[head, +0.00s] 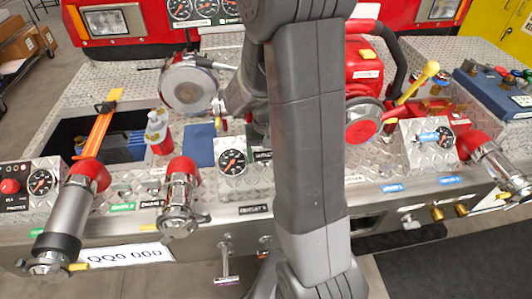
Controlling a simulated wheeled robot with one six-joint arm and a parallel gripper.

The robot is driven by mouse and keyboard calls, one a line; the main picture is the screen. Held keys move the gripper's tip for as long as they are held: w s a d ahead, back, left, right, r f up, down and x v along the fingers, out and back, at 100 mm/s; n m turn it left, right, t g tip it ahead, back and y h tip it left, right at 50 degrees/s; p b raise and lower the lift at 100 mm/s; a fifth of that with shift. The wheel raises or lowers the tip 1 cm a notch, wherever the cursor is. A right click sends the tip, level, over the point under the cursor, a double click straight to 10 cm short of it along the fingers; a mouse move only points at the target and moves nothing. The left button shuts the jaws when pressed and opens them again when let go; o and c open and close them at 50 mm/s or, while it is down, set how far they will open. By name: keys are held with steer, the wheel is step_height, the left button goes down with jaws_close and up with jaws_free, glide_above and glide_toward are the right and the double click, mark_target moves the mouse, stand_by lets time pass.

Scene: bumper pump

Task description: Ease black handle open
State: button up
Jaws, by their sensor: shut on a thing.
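My gripper (222,106) is at the deck just right of a large round silver cap (189,88), partly hidden behind my own arm. Its jaws are shut on a small part that I take to be the black handle. The handle itself is hard to make out among the dark finger parts, so its angle cannot be told. A round pressure gauge (232,162) on a diamond-plate panel stands just below the gripper.
Red-collared silver outlets (180,205) stick out along the front edge. An orange strap (101,124) crosses a dark opening at left. A red pump (366,62) and yellow lever (418,80) stand right of my arm. The floor in front is clear.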

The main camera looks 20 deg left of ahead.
mark_target(267, 158)
steer(key=shift+s+d+r+p, duration=0.15)
steer(key=shift+s+r+p, duration=0.15)
steer(key=shift+r, duration=0.3)
steer(key=shift+s+d+r+p, duration=0.15)
steer(key=shift+s+r+p, duration=0.1)
steer(key=shift+r, duration=0.35)
steer(key=o, duration=1.4)
steer(key=shift+f, duration=0.1)
step_height(267, 158, up, 14)
steer(key=shift+f, duration=0.1)
stand_by(1.8)
